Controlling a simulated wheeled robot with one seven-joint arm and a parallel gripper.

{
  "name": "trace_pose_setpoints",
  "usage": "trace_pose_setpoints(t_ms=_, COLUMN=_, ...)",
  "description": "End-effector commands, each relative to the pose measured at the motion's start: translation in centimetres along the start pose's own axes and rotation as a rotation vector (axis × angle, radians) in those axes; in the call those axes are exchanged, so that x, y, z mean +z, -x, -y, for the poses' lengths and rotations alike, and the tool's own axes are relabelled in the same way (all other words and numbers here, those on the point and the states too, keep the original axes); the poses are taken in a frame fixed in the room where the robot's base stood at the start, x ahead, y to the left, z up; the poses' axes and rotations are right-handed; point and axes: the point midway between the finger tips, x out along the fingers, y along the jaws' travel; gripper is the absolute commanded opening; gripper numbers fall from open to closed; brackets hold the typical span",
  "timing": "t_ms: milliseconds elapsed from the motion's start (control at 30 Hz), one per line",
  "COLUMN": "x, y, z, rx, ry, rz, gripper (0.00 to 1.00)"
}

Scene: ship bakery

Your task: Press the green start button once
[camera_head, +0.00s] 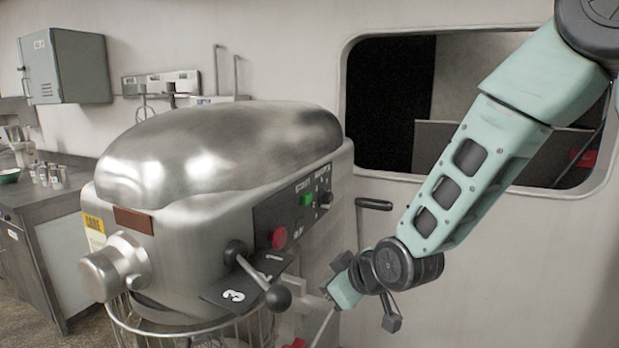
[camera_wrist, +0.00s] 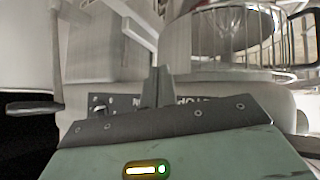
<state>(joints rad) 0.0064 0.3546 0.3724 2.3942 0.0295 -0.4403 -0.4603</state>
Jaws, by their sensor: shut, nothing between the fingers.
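The green start button (camera_head: 305,199) sits on the dark control panel (camera_head: 291,212) on the front of a large silver mixer, in the head view. A red button (camera_head: 278,238) is lower left of it on the same panel. My gripper (camera_head: 327,292) is low in front of the mixer, below and to the right of the green button and apart from it. In the wrist view my gripper's fingers (camera_wrist: 158,85) are together and empty. A dark panel strip with partly hidden lettering shows behind them there. I cannot make out the green button in that view.
A lever with a black ball knob (camera_head: 278,298) and a numbered plate (camera_head: 243,284) stick out below the red button. A wire bowl guard (camera_head: 150,325) hangs under the mixer head. A dark handle (camera_head: 374,204) juts out right of the panel. A wall window is behind my arm.

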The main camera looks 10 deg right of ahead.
Motion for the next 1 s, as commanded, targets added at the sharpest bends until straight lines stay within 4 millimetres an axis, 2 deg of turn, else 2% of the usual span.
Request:
trace_pose_setpoints(t_ms=33, x=-1.9, y=0.9, z=-2.0, rx=0.031, ry=0.001, rz=-0.031, gripper=0.0)
trace_pose_setpoints(t_ms=200, x=-5.1, y=1.9, z=-7.5, rx=0.151, ry=0.027, rz=-0.148, gripper=0.0)
trace_pose_setpoints(t_ms=300, x=-6.5, y=2.6, z=-10.4, rx=0.219, ry=0.044, rz=-0.204, gripper=0.0)
trace_pose_setpoints(t_ms=433, x=-7.6, y=3.5, z=-13.2, rx=0.293, ry=0.061, rz=-0.257, gripper=0.0)
trace_pose_setpoints(t_ms=633, x=-8.2, y=4.1, z=-15.2, rx=0.35, ry=0.076, rz=-0.295, gripper=0.0)
trace_pose_setpoints(t_ms=1000, x=-8.1, y=4.0, z=-15.4, rx=0.355, ry=0.079, rz=-0.299, gripper=0.0)
